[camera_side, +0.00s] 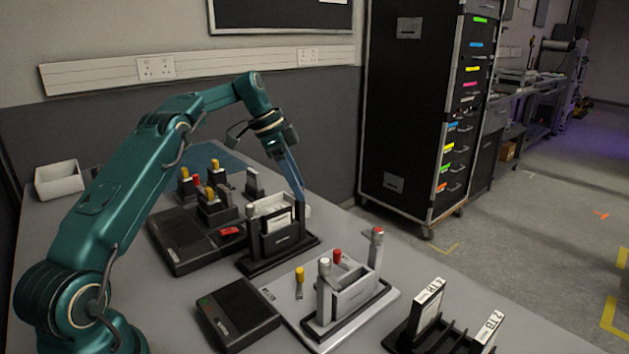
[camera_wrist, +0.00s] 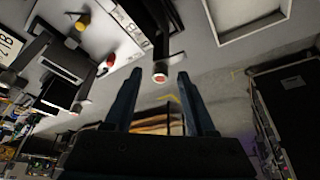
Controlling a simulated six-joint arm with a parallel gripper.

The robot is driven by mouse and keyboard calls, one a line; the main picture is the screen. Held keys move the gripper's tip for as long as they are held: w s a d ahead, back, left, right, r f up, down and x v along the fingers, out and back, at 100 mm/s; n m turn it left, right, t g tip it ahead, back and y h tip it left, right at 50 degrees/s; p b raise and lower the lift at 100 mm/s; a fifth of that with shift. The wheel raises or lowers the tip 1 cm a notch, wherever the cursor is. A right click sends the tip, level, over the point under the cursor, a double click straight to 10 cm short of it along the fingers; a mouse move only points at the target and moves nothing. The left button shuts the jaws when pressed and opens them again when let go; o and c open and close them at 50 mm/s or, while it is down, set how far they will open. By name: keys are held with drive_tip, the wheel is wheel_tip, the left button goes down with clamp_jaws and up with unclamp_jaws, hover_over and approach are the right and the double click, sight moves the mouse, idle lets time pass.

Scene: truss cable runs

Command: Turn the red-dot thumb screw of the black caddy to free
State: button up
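The black caddy (camera_side: 283,243) stands on a dark base in the middle of the table, with pale cards inside it. My gripper (camera_side: 301,196) comes down from above at its right-hand post. In the wrist view my gripper (camera_wrist: 160,75) is open, with a finger on each side of a dark post. The end of that post is a thumb screw with a red dot (camera_wrist: 160,79). It shows between the fingertips, with a gap on both sides; I cannot tell its depth. In the side view the screw is hidden by the fingers.
A grey caddy (camera_side: 352,292) with a red-topped post stands in front. A card rack (camera_side: 440,335) is at front right. Black boxes (camera_side: 238,314) and small yellow- and red-topped parts (camera_side: 212,180) crowd the left. A tall flight case (camera_side: 412,110) stands behind.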

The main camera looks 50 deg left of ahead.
drive_tip(key=s+a+r, duration=0.1)
drive_tip(key=s+a, duration=0.6)
drive_tip(key=s, duration=0.2)
drive_tip(key=shift+s+a, duration=0.35)
drive_tip(key=shift+s, duration=0.05)
idle(0.4)
